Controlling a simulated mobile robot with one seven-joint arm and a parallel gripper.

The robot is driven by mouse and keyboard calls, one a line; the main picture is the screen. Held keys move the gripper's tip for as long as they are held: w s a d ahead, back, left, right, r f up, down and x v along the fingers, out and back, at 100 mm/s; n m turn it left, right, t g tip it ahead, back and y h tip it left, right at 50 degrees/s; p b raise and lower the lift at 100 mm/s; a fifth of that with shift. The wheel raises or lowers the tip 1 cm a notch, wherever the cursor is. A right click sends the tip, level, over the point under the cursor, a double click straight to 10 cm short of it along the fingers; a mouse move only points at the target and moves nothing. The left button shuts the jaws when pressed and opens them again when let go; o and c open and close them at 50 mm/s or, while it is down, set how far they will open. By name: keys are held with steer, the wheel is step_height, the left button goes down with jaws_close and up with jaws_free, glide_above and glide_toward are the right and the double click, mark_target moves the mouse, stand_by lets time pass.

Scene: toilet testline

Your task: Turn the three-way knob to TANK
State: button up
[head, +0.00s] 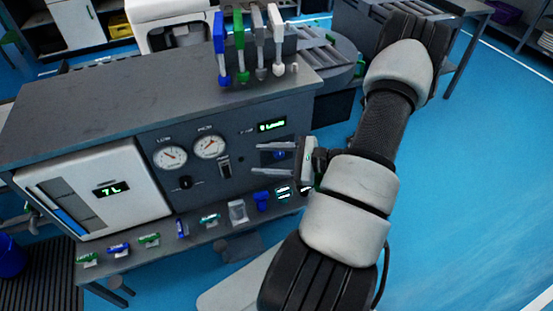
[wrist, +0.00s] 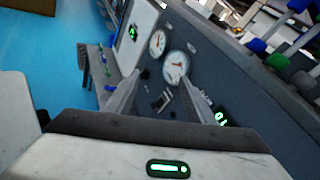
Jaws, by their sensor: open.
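A small black knob (head: 185,183), which looks like the three-way knob, sits on the dark panel (head: 236,187) below two gauges. Its labels are too small to read, so I cannot tell its setting. In the wrist view, the knob (wrist: 144,74) shows close to the left fingertip, partly hidden. My gripper (head: 255,158) is in front of the panel's right part, to the right of the knob. Its fingers are apart, pointing left in the head view, with nothing held. In the wrist view my gripper (wrist: 159,80) frames the panel between its fingertips.
A left gauge (head: 170,157), a right gauge (head: 208,146), a rocker switch (head: 225,168) and a green display (head: 271,125) are on the panel. A white door (head: 97,190) is left of it. A ledge (head: 160,250) with several small items runs below. Coloured handles (head: 241,45) stand on top.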

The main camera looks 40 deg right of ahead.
steer(key=s+d+f+m+t+h+b, duration=0.2)
steer(key=d+f+m+t+h, duration=0.4)
steer(key=f, duration=0.4)
steer(key=m+h+b, duration=0.2)
steer(key=m+h, duration=0.5)
steer(key=m, duration=0.2)
glide_toward(280, 156)
steer(key=w+b, duration=0.1)
steer(key=w, duration=0.1)
steer(key=w+d+b, duration=0.1)
steer(key=w, duration=0.2)
steer(key=w+b, duration=0.1)
steer(key=w, duration=0.2)
steer(key=shift+d+f+b, duration=0.1)
steer(key=shift+d+b, duration=0.1)
steer(key=shift+b, duration=0.15)
steer(key=c, duration=1)
